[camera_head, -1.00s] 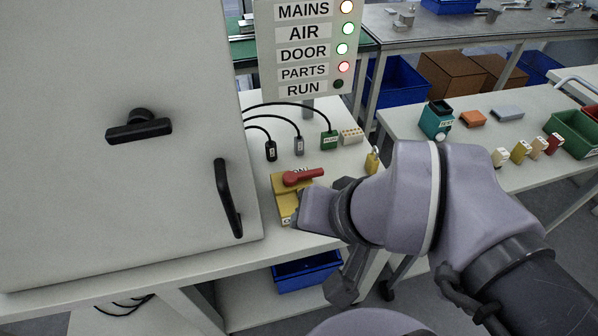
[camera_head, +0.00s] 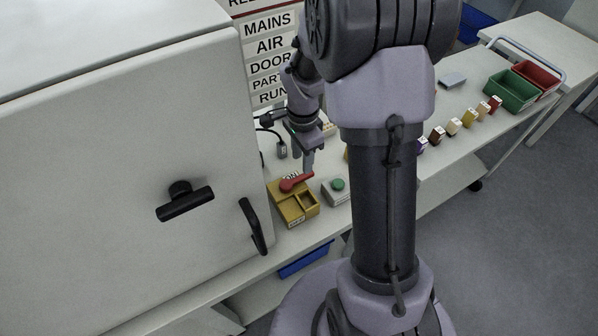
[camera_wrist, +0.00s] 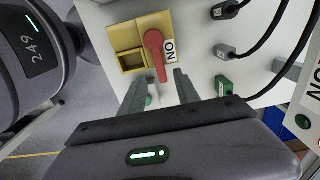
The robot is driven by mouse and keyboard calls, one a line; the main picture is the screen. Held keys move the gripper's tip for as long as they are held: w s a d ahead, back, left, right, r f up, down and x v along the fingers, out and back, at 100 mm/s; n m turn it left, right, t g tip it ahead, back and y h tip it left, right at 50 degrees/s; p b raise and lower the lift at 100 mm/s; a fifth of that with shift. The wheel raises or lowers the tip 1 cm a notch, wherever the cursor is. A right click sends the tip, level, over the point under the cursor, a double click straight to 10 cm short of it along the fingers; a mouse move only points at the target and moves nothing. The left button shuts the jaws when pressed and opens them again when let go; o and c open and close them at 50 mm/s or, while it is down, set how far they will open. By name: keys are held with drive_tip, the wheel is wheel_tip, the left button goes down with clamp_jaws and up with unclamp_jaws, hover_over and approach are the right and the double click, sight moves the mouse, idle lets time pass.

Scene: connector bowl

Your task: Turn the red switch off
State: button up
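The red switch (camera_head: 296,182) is a red rotary handle on a yellow box (camera_head: 290,212) on the bench, right of the white cabinet. In the wrist view the red switch (camera_wrist: 155,55) has its narrow end pointing toward my gripper, with a white "ON" label beside it. My gripper (camera_head: 305,160) is just behind and above the handle in the head view. In the wrist view my gripper (camera_wrist: 158,80) is open, its two fingers apart, with the handle's end appearing between the fingertips. I cannot tell whether they touch it.
A green push button (camera_head: 338,184) on a grey box stands right of the yellow box. The cabinet (camera_head: 110,150) with black handles is close on the left. Black cables with plugs (camera_wrist: 225,52) lie behind. A sign panel (camera_head: 265,50) stands at the back.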

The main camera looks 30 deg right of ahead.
sight(302, 176)
wheel_tip(302, 176, down, 7)
drive_tip(key=shift+b, duration=0.9)
clamp_jaws()
idle(0.6)
